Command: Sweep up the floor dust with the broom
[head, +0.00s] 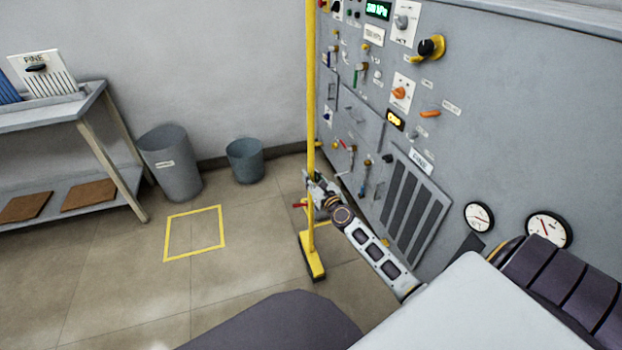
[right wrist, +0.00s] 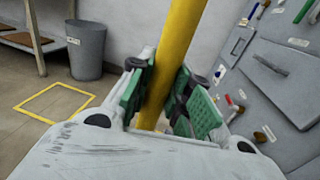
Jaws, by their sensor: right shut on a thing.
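The yellow broom (head: 311,110) stands nearly upright in the head view, in front of the grey control panel. Its yellow head with a dark underside is low, at or close to the floor; I cannot tell if it touches. My right gripper (head: 318,199) is shut on the lower part of the broom's handle. In the right wrist view the green finger pads (right wrist: 168,95) lie on either side of the yellow handle (right wrist: 178,50). My left gripper is not in view. I cannot make out floor dust clearly.
A yellow taped square (head: 194,206) marks bare floor left of the broom. A large grey bin (head: 171,170) and a smaller bin (head: 245,162) stand by the wall. A grey shelf table (head: 60,112) is at left. The control panel (head: 465,130) with knobs closes off the right.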

